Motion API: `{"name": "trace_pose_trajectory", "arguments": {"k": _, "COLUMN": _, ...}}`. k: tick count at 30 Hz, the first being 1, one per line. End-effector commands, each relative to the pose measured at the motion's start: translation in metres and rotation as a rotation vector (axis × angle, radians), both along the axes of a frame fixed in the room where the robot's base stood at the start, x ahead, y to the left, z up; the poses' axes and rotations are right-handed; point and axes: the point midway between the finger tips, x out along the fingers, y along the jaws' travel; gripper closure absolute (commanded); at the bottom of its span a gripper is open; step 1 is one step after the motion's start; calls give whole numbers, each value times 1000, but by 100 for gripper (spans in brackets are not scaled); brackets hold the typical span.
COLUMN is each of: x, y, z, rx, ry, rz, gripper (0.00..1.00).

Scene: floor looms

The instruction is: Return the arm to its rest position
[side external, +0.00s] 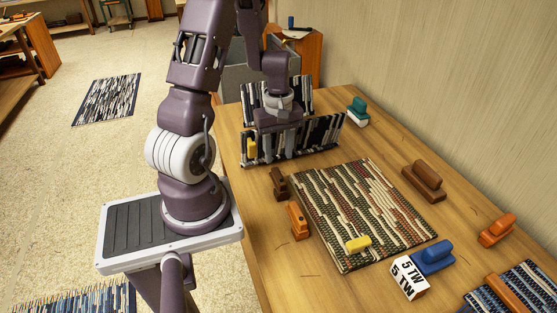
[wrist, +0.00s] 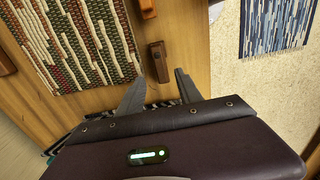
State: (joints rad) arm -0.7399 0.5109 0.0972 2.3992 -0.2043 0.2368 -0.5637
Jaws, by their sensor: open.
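My gripper (side external: 280,147) hangs with its fingers pointing down at the far end of the wooden table (side external: 262,210). In the side view its fingers overlap the front black-and-white striped panel (side external: 322,132); I cannot tell whether they touch it. In the wrist view the two fingers of my gripper (wrist: 160,88) are spread apart, with nothing held between them. A dark brown block with a raised grip (wrist: 158,62) lies on the table just beyond the fingertips in that view. Part of a striped piece shows behind the fingers, mostly hidden by the gripper body.
A second striped panel (side external: 297,96) stands behind the front one. A yellow piece (side external: 251,147) is at the front panel's left end. A wall (side external: 440,90) borders the table.

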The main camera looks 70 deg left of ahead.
Motion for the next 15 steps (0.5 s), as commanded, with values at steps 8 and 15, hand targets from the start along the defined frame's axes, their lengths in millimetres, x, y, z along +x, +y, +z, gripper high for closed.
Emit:
{"name": "trace_pose_trajectory", "arguments": {"k": 8, "x": 0, "y": 0, "z": 0, "rx": 0, "ry": 0, "rz": 0, "gripper": 58}}
{"name": "trace_pose_trajectory", "arguments": {"k": 15, "x": 25, "y": -34, "z": 53, "rx": 42, "ry": -82, "rz": -238, "gripper": 58}}
